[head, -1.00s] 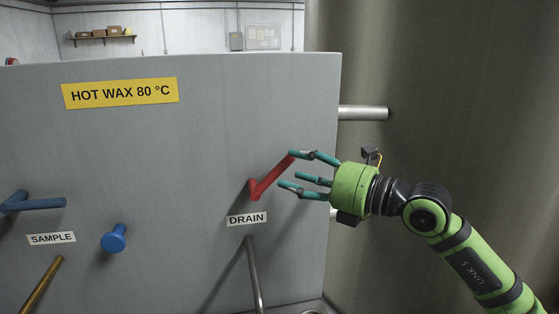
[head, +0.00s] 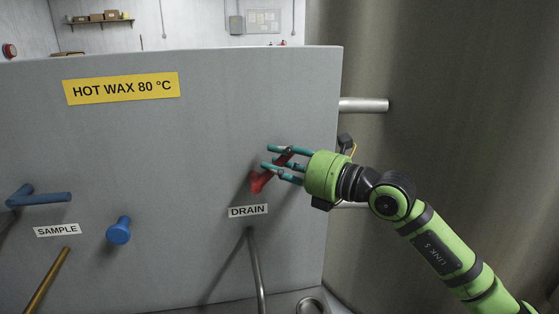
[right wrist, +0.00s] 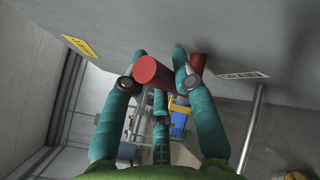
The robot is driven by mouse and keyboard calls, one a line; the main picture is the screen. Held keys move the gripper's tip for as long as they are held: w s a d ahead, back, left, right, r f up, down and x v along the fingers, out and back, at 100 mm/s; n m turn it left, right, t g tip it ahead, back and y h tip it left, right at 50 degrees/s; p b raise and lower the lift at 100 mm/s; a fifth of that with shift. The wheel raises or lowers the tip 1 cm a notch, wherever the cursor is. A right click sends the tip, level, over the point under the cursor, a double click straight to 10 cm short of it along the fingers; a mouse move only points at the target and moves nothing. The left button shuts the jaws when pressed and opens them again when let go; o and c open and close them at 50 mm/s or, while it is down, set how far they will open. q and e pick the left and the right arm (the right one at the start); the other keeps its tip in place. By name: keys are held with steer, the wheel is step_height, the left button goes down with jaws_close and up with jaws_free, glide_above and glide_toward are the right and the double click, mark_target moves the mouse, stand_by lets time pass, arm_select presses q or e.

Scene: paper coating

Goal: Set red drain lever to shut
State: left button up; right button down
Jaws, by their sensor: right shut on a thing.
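The red drain lever (head: 259,182) is on the grey panel above the DRAIN label (head: 248,211). Its handle slants up and to the right from its pivot. My right gripper (head: 277,160) is shut on the handle, and its teal fingers hide part of it. In the right wrist view the red lever (right wrist: 155,72) lies between the fingers of my right gripper (right wrist: 162,75), its round end towards the camera. My left gripper does not show.
A blue SAMPLE lever (head: 42,198) and a blue knob (head: 119,231) are on the panel to the left. A metal drain pipe (head: 257,270) runs down below the label. A yellow sign (head: 121,89) reads HOT WAX 80 °C. A large metal cylinder (head: 440,110) stands at the right.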

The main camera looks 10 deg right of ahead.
steer(key=shift+f, duration=0.15)
steer(key=shift+d+f+m+t+y+b, duration=0.3)
steer(key=shift+f+m+b, duration=0.2)
steer(key=shift+b, duration=0.6)
steer(key=shift+d+f+m+t+b, duration=0.35)
steer(key=shift+f+m+t+b, duration=0.3)
steer(key=shift+m+t, duration=0.55)
steer(key=shift+d+f+m+t+b, duration=0.3)
steer(key=shift+f+m+t+b, duration=0.45)
steer(key=shift+m, duration=0.8)
steer(key=shift+d+f+m+t+b, duration=0.4)
steer(key=shift+f+m+t, duration=0.1)
steer(key=shift+m+t, duration=0.75)
steer(key=shift+a, duration=0.1)
steer(key=c, duration=1)
jaws_free()
steer(key=v, duration=1.2)
